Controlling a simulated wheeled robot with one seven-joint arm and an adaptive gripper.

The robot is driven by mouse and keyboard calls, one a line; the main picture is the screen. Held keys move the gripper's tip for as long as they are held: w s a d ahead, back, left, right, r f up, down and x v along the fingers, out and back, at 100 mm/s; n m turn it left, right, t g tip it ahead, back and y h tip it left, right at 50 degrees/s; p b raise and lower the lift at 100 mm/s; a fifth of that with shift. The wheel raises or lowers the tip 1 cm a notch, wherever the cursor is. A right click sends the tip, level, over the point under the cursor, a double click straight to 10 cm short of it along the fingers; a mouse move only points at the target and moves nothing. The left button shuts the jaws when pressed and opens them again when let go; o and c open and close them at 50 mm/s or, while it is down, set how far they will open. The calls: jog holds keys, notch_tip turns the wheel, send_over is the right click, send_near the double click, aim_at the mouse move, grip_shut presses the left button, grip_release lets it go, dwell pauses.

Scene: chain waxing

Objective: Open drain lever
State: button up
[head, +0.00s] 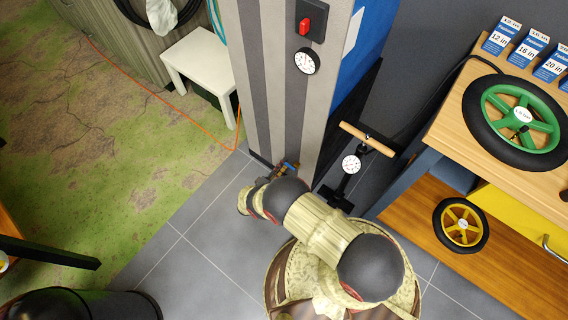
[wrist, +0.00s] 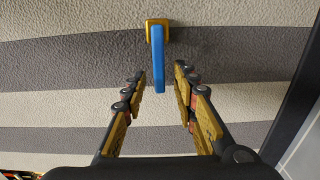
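The drain lever is a blue bar (wrist: 158,62) on a square brass-coloured mount (wrist: 151,27), fixed to a striped wall in the wrist view. The bar hangs down from the mount in that picture. My gripper (wrist: 160,75) is open, with one finger on each side of the bar's lower part. Gaps show between the bar and both fingers, so neither appears to touch it. In the head view a small bit of blue, seemingly the lever (head: 291,166), shows low on the striped pillar beyond my arm. My arm hides most of the gripper there.
The striped pillar (head: 262,90) carries a red switch (head: 305,25) and a round gauge (head: 306,61). A floor pump (head: 350,164) stands right of it. A wooden bench (head: 450,115) with wheels is at right. A white stool (head: 200,65) and orange cord (head: 165,103) are at left.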

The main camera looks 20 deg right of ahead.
jog(key=shift+w+d, duration=0.45)
jog(key=shift+d, duration=0.15)
jog(key=c, duration=0.3)
jog(key=c, duration=0.4)
grip_shut()
